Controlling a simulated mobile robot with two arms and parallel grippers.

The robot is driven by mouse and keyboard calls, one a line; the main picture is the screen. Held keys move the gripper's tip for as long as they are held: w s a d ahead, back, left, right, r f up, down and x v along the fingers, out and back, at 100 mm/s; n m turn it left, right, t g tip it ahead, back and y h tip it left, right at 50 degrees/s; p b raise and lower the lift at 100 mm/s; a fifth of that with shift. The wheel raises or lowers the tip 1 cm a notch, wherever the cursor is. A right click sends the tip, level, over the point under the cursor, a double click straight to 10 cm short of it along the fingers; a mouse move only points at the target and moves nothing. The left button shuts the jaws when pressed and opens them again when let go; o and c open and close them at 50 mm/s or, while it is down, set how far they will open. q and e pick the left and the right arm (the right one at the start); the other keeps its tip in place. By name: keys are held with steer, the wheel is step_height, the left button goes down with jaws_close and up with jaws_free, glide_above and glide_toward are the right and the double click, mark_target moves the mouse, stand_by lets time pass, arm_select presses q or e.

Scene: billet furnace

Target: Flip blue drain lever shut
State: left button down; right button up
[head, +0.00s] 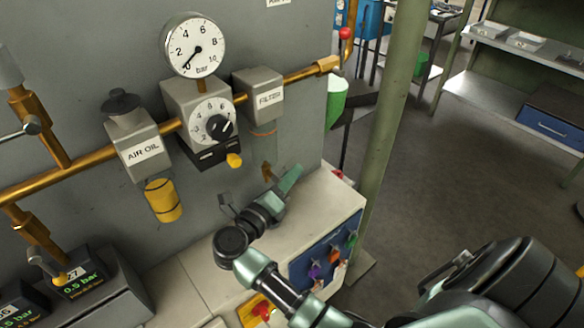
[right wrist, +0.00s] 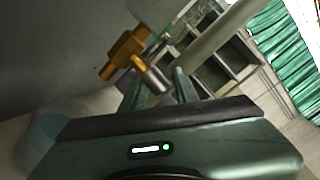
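My right gripper (head: 290,180) is beside the grey wall, below the FILTER block (head: 262,97). In the right wrist view its two green fingers (right wrist: 160,88) stand apart, with nothing clearly held. A small brass fitting (head: 267,172) shows just behind the fingers in the head view. In the right wrist view the brass fitting (right wrist: 125,52) lies ahead of the fingertips, with a silver cylindrical end (right wrist: 150,76) close above the finger gap. I cannot tell whether they touch. No blue lever can be made out on it. My left gripper is not in view.
The AIR-OIL unit (head: 140,150), pressure gauge (head: 193,45) and regulator dial (head: 214,122) sit along a brass pipe (head: 80,173). A pale cabinet (head: 330,195) with a blue panel of coloured knobs (head: 326,250) is below. A green post (head: 393,120) stands at its right; floor beyond is open.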

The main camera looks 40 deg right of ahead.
steer(key=shift+s+a, duration=0.1)
steer(key=shift+s+a+r, duration=0.1)
steer(key=shift+a+r, duration=0.05)
jaws_close()
steer(key=h+b, duration=0.1)
steer(key=b, duration=0.3)
steer(key=shift+n+t+h, duration=0.4)
steer(key=shift+r, duration=0.1)
steer(key=shift+r+t+h+b, duration=0.3)
steer(key=shift+t, duration=0.1)
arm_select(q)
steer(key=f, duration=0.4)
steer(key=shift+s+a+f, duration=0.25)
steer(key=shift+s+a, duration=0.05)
arm_select(e)
steer(key=shift+r, duration=0.1)
